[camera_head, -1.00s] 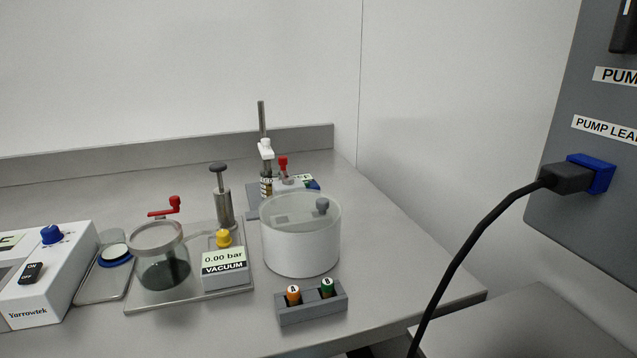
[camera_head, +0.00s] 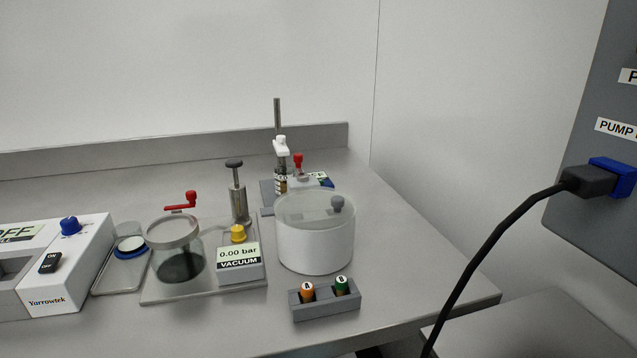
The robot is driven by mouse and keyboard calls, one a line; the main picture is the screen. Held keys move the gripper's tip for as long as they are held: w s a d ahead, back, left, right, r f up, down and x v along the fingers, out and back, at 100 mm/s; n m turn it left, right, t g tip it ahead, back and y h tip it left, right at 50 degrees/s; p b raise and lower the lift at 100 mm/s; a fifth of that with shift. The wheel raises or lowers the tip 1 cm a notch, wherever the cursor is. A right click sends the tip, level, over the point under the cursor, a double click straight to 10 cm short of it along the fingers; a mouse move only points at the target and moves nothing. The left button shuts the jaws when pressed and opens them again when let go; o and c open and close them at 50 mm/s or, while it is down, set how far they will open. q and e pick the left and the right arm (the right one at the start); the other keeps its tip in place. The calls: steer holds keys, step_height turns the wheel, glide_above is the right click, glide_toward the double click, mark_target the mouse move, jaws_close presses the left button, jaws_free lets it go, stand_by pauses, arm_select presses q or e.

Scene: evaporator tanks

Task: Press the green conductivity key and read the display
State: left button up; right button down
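No key that I can identify as the green conductivity key shows. A small device (camera_head: 318,176) with a pale green display and a blue part stands behind the white round pot (camera_head: 315,246), which hides much of it; its reading is too small to make out. A vacuum unit (camera_head: 240,263) shows 0.00 bar on its display and has a yellow knob. A white Yarrowtek box (camera_head: 72,285) at the left edge shows a cut-off display ending in "FF". Neither of my grippers is in view.
A rack (camera_head: 325,304) with vials A and B, orange and green capped, stands near the bench front. A glass jar (camera_head: 176,262) with a red-handled lid sits on a tray. A black cable (camera_head: 490,240) runs to a blue socket on the grey panel (camera_head: 590,225). Bare bench lies right of the pot.

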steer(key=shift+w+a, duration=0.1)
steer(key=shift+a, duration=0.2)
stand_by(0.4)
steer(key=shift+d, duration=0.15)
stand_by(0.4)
